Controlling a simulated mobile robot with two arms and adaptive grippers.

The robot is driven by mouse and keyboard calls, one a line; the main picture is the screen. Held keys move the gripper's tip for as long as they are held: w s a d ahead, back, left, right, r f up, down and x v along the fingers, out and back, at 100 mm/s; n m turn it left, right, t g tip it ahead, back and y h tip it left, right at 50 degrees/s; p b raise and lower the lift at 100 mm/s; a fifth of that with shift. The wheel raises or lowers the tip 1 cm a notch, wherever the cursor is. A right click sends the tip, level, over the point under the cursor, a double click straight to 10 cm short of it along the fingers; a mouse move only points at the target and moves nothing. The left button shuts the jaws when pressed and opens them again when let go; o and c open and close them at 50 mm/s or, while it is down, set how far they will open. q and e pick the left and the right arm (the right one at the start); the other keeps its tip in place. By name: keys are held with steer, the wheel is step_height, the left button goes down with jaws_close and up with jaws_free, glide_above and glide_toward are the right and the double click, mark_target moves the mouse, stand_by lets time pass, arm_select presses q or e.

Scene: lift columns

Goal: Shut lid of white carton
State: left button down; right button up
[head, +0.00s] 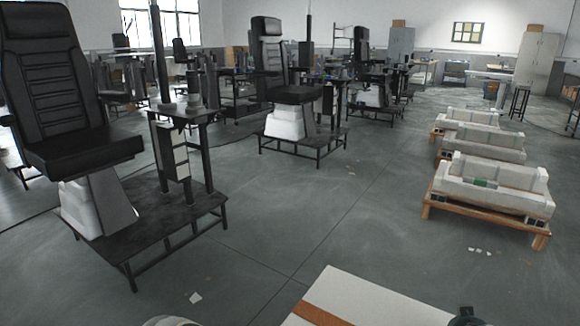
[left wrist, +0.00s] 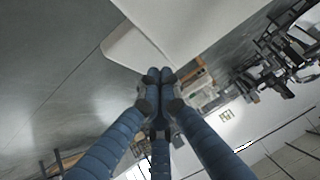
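The white carton (head: 375,298) shows at the bottom edge of the head view as a flat white surface with a brown stripe across it; most of it is cut off. In the left wrist view a large white panel of it (left wrist: 205,28) fills the top, with a round-cornered white flap (left wrist: 128,45) beside it. My left gripper (left wrist: 159,76) has blue ribbed fingers with dark tips drawn together, just by the edge of the white panel. I see nothing between the tips; contact with the panel cannot be told.
Black seats on platforms, one with a black chair (head: 65,95), stand at left and centre. Pale block-like units on wooden pallets (head: 490,190) stand at right. Grey cabinets (head: 537,65) are at the back. The grey floor (head: 310,215) between is mostly clear, with small scraps.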

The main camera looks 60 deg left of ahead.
arm_select(q)
steer(key=shift+s+f, duration=0.55)
steer(key=shift+f, duration=0.1)
steer(key=v, duration=0.5)
steer(key=w+r+v, duration=0.1)
steer(key=v, duration=0.1)
steer(key=shift+s+d+r, duration=0.1)
steer(key=shift+d+r, duration=0.05)
steer(key=shift+r, duration=0.05)
